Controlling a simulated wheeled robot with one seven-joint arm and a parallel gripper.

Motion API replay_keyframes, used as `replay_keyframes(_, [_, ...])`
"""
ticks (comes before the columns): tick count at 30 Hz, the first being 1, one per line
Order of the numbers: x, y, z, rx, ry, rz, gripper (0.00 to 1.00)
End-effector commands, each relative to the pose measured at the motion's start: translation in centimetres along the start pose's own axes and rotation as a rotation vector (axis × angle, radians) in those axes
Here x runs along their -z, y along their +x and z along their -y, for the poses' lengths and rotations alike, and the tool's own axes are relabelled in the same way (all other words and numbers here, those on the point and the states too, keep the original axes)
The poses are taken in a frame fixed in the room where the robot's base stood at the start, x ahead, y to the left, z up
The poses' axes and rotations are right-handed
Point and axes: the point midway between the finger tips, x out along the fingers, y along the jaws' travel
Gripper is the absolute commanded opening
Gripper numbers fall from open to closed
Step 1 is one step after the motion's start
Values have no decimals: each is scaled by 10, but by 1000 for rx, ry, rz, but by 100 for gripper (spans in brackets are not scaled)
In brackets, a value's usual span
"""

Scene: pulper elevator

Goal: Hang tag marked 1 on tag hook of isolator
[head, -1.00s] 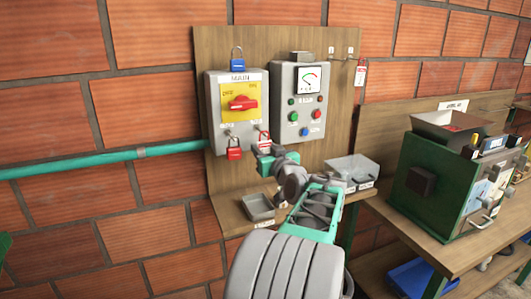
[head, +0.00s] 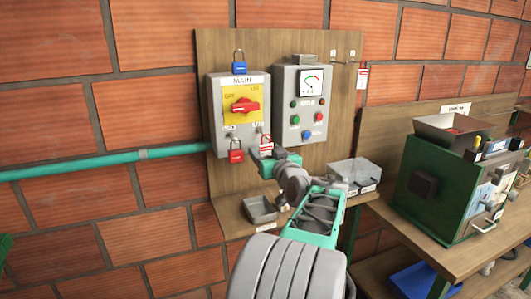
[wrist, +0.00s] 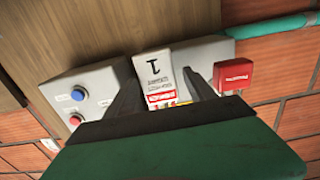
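The tag marked 1 (wrist: 160,75) is white with a red band. It shows upside down in the wrist view, between my two dark fingers. In the head view the tag (head: 266,142) is upright against the lower right front of the grey isolator (head: 217,115), which has a yellow plate and red handle. My gripper (head: 258,152) is just below and in front of it. The fingers (wrist: 160,85) stand apart, with a gap beside the tag's edge, so the gripper looks open around it. The tag hook is hidden; I cannot tell whether the tag hangs on it.
A red padlock (head: 236,152) hangs left of the tag, close to my gripper. A blue padlock (head: 239,63) is above the isolator. The control box (head: 299,108) stands close on the right.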

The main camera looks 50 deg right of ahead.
Motion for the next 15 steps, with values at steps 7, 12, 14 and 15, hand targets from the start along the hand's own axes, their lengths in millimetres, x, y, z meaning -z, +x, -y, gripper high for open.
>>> replay_keyframes(7, [0, 0, 0, 0, 0, 0, 67])
replay_keyframes(12, [-2, -17, -2, -3, -1, -1, 67])
replay_keyframes(14, [-3, -29, -1, -4, -2, -2, 67])
replay_keyframes(15, [-2, -38, -2, -5, -3, -2, 67])
